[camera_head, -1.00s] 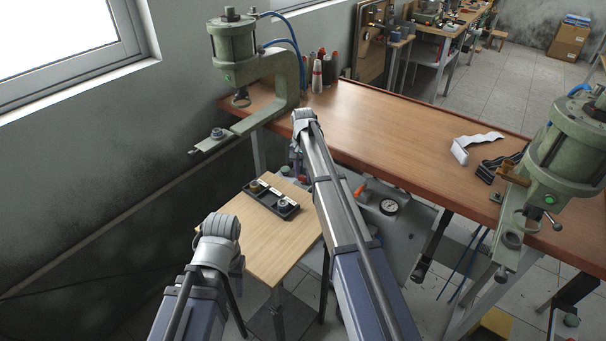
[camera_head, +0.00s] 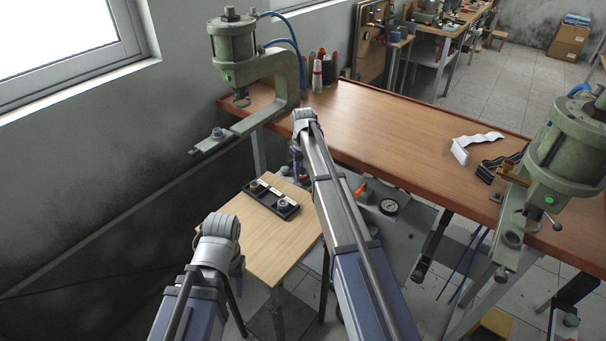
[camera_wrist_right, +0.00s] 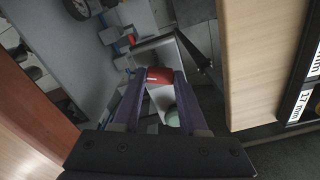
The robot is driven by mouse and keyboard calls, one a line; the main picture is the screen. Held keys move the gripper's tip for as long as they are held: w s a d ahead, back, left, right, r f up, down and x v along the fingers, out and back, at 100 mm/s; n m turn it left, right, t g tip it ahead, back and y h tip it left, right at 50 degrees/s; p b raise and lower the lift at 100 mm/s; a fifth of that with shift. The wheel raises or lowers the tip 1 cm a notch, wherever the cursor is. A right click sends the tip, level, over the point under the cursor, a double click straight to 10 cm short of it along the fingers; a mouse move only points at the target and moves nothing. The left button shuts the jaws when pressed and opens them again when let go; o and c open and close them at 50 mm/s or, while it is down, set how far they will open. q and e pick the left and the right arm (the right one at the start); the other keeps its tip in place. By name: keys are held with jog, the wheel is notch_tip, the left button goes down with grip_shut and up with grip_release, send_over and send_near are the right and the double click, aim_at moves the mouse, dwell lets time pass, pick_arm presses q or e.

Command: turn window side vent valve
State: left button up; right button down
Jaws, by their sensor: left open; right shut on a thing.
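In the right wrist view, a red knob (camera_wrist_right: 160,76) sits between the tips of my right gripper (camera_wrist_right: 158,82). Its purple fingers are shut on it from both sides. A round green part (camera_wrist_right: 173,116) shows just below, by the right finger. In the head view, my right gripper (camera_head: 297,165) is mostly hidden behind its own wrist and hangs down between the small wooden table and the workbench; the red knob is hidden there. My left gripper (camera_head: 236,266) is open and low at the left of the small table, its jaws mostly hidden by its wrist.
The small table (camera_head: 240,250) carries a black tray (camera_head: 258,197) with parts. A left press (camera_head: 232,48) and a right press (camera_head: 565,155) stand at the workbench (camera_head: 390,125). A gauge (camera_head: 389,207) and an orange-red handle (camera_head: 360,190) are below the bench.

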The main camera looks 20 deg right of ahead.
aim_at(303, 176)
jog(key=n, duration=0.4)
jog(key=shift+n, duration=0.3)
dwell(0.4)
jog(key=shift+c, duration=2.2)
grip_release()
jog(key=shift+r, duration=0.15)
notch_tip(303, 176, up, 8)
jog(key=p, duration=0.8)
jog(key=shift+f, duration=0.2)
